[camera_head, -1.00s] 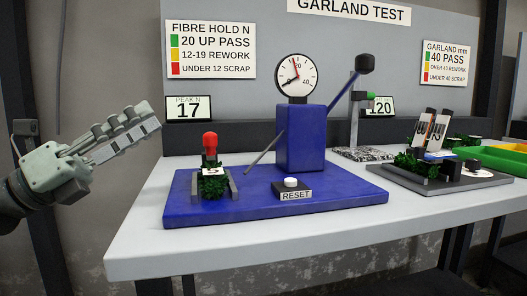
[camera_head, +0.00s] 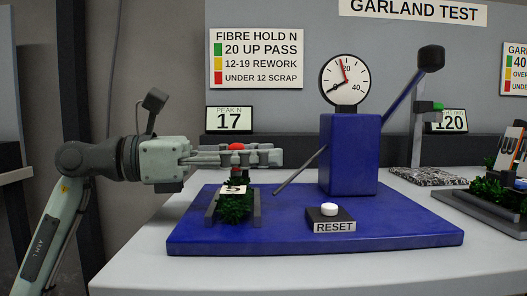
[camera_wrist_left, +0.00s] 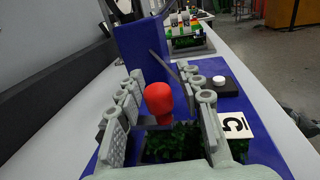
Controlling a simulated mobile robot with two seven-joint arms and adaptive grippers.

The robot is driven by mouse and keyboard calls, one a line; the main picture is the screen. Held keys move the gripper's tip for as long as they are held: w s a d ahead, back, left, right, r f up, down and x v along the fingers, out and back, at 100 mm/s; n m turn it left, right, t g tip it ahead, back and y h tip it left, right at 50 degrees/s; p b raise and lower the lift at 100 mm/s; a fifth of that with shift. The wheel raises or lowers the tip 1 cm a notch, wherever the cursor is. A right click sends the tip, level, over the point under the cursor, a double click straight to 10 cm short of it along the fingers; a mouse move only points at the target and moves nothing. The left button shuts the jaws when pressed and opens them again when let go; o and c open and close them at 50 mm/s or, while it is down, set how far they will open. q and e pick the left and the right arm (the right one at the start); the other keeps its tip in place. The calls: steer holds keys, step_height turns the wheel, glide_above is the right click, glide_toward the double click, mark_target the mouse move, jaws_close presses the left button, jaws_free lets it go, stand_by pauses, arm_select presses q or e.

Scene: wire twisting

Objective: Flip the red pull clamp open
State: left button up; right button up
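The red pull clamp's red knob (camera_head: 236,147) stands upright over green garland (camera_head: 236,207) in the grey holder at the left of the blue base. A white tag (camera_head: 233,190) lies on the garland. My left gripper (camera_head: 266,157) reaches in level from the left, and its fingers hide part of the knob. In the left wrist view the red knob (camera_wrist_left: 159,98) stands between the fingers of my left gripper (camera_wrist_left: 165,92), with gaps on both sides. The gripper is open around it. My right gripper is not in view.
The blue base (camera_head: 370,238) carries a blue post (camera_head: 349,160) with a dial (camera_head: 345,79), a slanted grey rod (camera_head: 300,172) and a RESET button (camera_head: 330,209). A garland fixture (camera_head: 490,194) stands at the right. The white table front (camera_head: 240,275) is clear.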

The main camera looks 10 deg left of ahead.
arm_select(q)
steer(key=shift+w+d, duration=0.2)
steer(key=shift+d, duration=0.2)
jaws_close()
